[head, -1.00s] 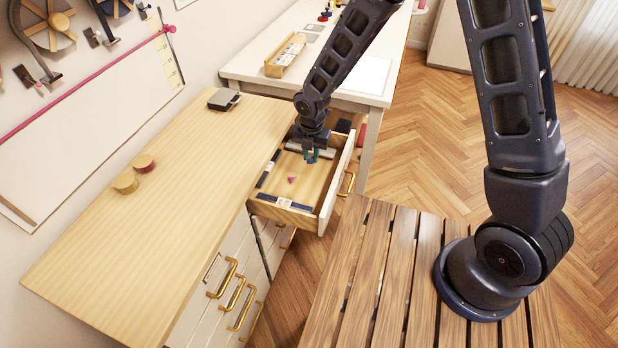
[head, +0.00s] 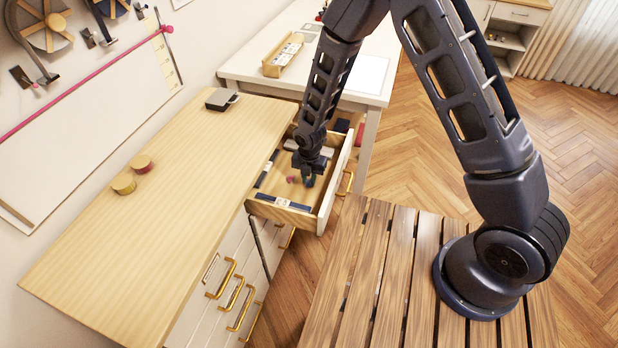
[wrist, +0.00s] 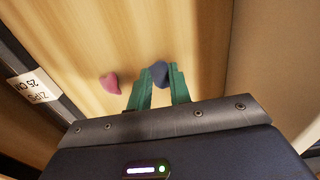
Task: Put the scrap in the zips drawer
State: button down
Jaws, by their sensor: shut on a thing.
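The open drawer (head: 334,188) holds packs along its sides, and one label in the wrist view (wrist: 36,90) reads "ZIPS 25 CM". My gripper (head: 308,181) is down inside the drawer. In the wrist view, its green fingers (wrist: 160,85) are shut on a small dark blue scrap (wrist: 160,71), low over the wooden drawer floor; I cannot tell whether the scrap touches it. A pink scrap (wrist: 110,82) lies on the drawer floor just left of the fingers. It also shows in the head view (head: 291,180).
Closed drawers with brass handles (head: 222,278) are below. A white table (head: 345,95) stands behind. A slatted wooden top (head: 370,270) is in front.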

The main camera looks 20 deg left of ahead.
aim_at(309, 179)
jog(key=shift+f, duration=0.15)
jog(key=c, duration=1.3)
grip_release()
notch_tip(309, 179, up, 12)
jog(key=shift+r, duration=0.2)
